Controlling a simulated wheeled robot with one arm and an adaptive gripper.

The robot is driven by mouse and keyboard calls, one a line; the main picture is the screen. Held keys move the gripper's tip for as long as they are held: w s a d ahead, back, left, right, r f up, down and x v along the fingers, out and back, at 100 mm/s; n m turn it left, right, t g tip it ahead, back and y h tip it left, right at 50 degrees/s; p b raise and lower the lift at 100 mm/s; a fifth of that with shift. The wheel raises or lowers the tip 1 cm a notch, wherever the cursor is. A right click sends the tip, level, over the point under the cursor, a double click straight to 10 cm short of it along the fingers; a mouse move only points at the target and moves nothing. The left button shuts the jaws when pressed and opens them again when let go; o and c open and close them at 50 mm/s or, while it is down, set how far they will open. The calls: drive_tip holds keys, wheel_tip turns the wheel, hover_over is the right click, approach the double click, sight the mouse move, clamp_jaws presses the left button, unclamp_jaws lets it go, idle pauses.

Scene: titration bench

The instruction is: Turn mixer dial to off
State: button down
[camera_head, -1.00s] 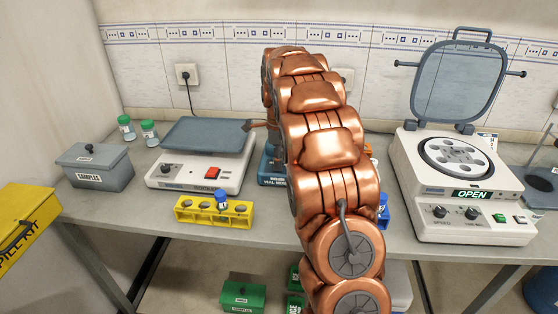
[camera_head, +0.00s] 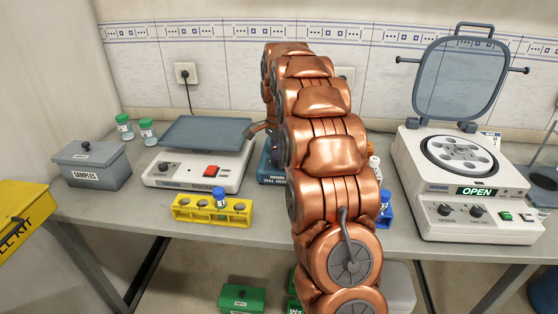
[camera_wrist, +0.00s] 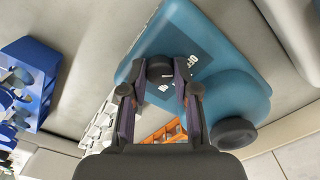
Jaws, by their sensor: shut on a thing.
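The dial's pointer and the label's full wording cannot be read.
Left of the mixer are a rocker (camera_head: 196,176), a yellow vial rack (camera_head: 184,213) and a grey samples box (camera_head: 92,177). A centrifuge (camera_head: 410,165) with raised lid stands at right. A blue rack (camera_wrist: 45,58) and an orange rack (camera_wrist: 172,132) are near the mixer.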

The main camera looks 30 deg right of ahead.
drive_tip(key=shift+n, duration=0.6)
drive_tip(key=c, duration=0.9)
unclamp_jaws()
drive_tip(key=shift+o, duration=0.2)
drive_tip(key=shift+r, duration=0.15)
drive_tip(key=shift+r, duration=3.55)
drive_tip(key=shift+r, duration=0.1)
